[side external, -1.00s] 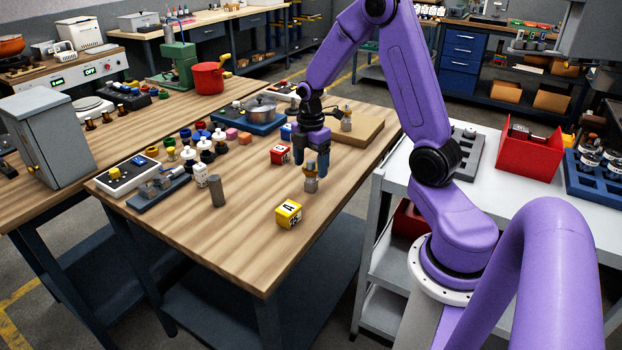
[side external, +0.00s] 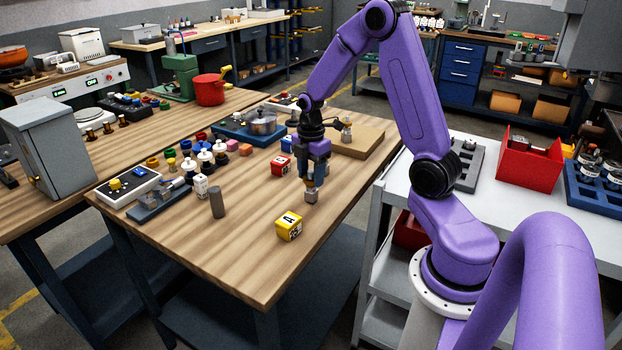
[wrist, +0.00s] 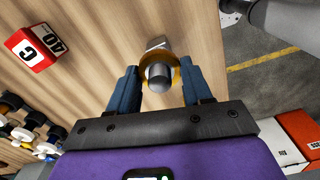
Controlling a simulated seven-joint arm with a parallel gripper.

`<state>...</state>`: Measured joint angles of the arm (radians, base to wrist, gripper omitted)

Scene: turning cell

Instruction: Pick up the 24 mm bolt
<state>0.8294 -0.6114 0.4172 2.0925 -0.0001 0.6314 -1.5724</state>
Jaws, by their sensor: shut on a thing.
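The bolt (side external: 311,197) stands upright on the wooden table, with a grey hexagonal part low down and a brass-coloured ring above it. In the wrist view the bolt (wrist: 159,75) lies between the two fingers, its round grey end toward the camera and the ring around it. My gripper (side external: 312,180) points straight down and is shut on the bolt near the ring; it also shows in the wrist view (wrist: 160,88). The fingers hide part of the bolt in the side view. I cannot tell any gap under it.
A red cube (side external: 281,166) and a yellow cube (side external: 289,226) lie close by. A grey cylinder (side external: 217,202) stands to the left. A wooden board (side external: 365,140) with another metal part lies behind. The table's front is clear.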

